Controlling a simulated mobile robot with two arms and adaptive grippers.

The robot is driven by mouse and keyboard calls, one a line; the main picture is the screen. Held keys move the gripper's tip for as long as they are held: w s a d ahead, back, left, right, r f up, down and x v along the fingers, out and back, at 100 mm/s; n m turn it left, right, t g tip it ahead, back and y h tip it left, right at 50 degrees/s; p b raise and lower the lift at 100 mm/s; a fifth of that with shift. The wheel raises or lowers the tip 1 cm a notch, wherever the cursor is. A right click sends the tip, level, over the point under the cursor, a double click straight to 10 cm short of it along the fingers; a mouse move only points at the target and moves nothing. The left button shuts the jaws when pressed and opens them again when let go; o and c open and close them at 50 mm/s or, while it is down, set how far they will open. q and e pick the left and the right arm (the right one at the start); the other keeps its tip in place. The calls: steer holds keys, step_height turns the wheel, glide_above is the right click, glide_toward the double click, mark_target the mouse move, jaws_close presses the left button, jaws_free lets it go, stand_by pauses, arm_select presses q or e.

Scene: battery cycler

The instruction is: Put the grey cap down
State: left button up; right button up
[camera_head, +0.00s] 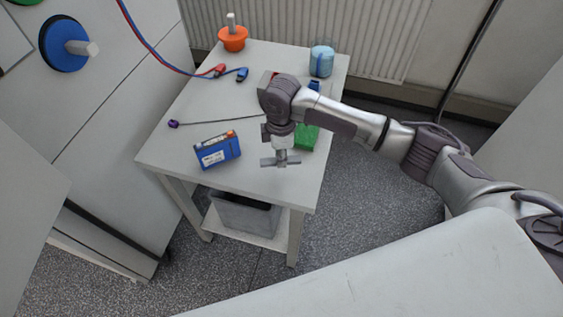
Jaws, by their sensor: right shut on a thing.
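My right gripper (281,152) is over the front part of the white table (190,140), pointing down. It is shut on the grey cap (280,161), which shows as a small grey piece with a crosswise shape at the gripper's lower end. I cannot tell whether the cap touches the tabletop or hangs just above it. The fingers blend with the cap, so the exact grip is unclear. My left gripper is not in view.
A blue battery pack (217,151) lies left of the gripper; a green block (306,138) is behind it, right. A purple-tipped cable (174,124), red and blue connectors (230,73), an orange piece (232,39) and a light-blue jar (321,61) are farther back. The front corner is clear.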

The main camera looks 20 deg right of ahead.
mark_target(281, 171)
steer(key=shift+f+p, duration=0.3)
steer(key=shift+f, duration=1.7)
steer(key=shift+f, duration=0.15)
steer(key=o, duration=0.8)
steer(key=shift+o, duration=0.2)
step_height(281, 171, up, 12)
steer(key=shift+r+b, duration=0.2)
steer(key=shift+b, duration=0.2)
